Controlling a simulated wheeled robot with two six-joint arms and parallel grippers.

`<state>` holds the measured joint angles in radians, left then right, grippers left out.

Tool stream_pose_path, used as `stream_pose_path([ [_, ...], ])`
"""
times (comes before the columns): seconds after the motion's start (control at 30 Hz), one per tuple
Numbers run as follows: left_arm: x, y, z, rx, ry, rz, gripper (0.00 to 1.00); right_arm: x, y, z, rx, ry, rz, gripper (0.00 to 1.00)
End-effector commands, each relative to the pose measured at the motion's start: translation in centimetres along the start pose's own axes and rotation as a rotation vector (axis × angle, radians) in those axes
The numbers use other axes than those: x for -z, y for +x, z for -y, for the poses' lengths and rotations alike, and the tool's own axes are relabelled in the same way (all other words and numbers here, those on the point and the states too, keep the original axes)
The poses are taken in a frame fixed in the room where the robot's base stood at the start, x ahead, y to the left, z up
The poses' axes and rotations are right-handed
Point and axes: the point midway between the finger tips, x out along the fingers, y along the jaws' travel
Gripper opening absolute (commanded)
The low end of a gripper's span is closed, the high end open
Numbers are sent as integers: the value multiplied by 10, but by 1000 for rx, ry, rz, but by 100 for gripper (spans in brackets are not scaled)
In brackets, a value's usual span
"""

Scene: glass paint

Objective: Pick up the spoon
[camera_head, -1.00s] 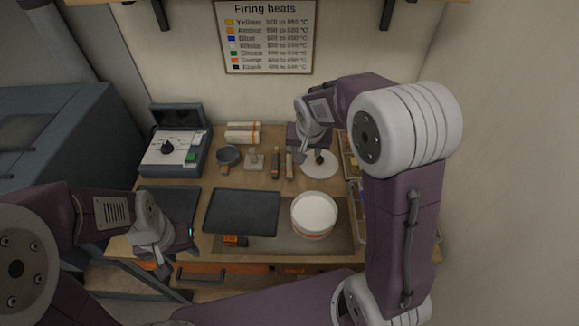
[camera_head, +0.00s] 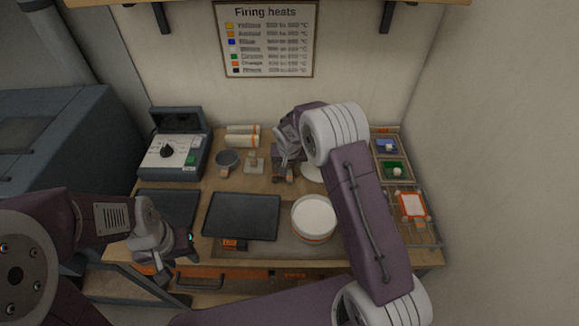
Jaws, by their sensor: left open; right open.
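I cannot make out a spoon for certain; my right gripper and forearm cover part of the back middle of the table. My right gripper (camera_head: 283,177) is open and low over the table, beside the small stand (camera_head: 254,164), where narrow upright items stood in view before. Whether it touches anything there I cannot tell. My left gripper (camera_head: 163,266) is open at the table's front left edge, away from the tools.
A dark cup (camera_head: 228,161) stands at the back. A dark plate (camera_head: 241,216) and a white round tub (camera_head: 314,218) are in front. A control box (camera_head: 172,155) stands at left. Trays with blue (camera_head: 386,146) and green (camera_head: 394,169) contents and an orange-edged piece (camera_head: 413,207) are at right.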

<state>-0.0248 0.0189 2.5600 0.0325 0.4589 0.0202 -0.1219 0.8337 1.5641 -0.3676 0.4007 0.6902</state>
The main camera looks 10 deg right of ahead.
Motion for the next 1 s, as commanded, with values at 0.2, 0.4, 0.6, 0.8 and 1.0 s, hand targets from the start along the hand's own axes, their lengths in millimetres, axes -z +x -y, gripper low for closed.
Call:
stream_pose_path([
  [0.2, 1, -6, 0, 0, 0, 0, 43, 1, 24, 0, 0, 0, -1, 45],
  [0.4, 1, -6, 0, 0, 0, 0, 43, 0, 25, 0, 0, 0, -1, 45],
  [0.6, 0, -4, 0, 0, 0, 0, 43, 0, 26, 0, 0, 0, -1, 45],
  [0.8, 0, -3, 0, 0, 0, 0, 43, 0, 26, 0, 0, 0, -1, 32],
  [1.0, 0, -3, 0, 0, 0, 0, 43, 0, 26, 0, 0, 0, -1, 0],
])
